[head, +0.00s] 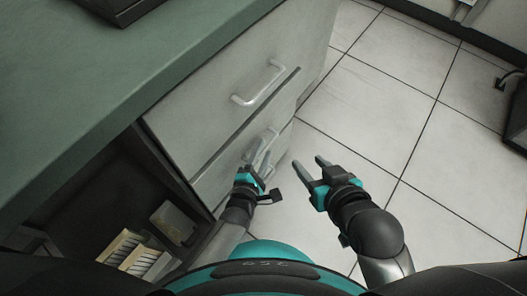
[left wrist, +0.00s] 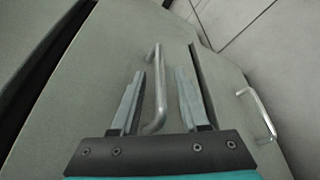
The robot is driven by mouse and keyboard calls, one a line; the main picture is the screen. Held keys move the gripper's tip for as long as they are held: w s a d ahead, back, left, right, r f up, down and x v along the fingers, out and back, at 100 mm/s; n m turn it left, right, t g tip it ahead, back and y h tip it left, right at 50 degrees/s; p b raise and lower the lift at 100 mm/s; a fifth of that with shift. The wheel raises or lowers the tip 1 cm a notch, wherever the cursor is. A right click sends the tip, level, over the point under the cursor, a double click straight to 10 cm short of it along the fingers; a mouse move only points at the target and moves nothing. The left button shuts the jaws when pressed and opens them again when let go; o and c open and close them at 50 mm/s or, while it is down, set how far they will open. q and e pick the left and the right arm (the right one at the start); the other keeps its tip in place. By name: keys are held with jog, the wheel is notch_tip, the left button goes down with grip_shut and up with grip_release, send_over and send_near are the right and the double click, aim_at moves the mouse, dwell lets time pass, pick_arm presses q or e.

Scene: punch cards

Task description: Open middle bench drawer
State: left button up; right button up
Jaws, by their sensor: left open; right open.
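The bench's middle drawer (head: 215,183) is a pale grey front below the top drawer, partly covered by my left gripper in the head view. Its metal bar handle (left wrist: 157,90) stands between the two fingers of my left gripper (left wrist: 155,95) in the left wrist view. The fingers are open, one on each side of the bar, with gaps visible. In the head view my left gripper (head: 263,150) is in front of this drawer. My right gripper (head: 308,168) is open and empty above the floor, to the right of the left one.
The top drawer (head: 205,100) has its own bar handle (head: 258,85). Another handle (left wrist: 260,112) shows on the neighbouring drawer front in the left wrist view. The green benchtop (head: 60,100) lies at left, with an open shelf below.

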pick_arm(q)
jog(key=shift+w+d+f, duration=0.1)
jog(key=shift+w, duration=0.2)
grip_shut()
dwell(0.4)
dwell(1.1)
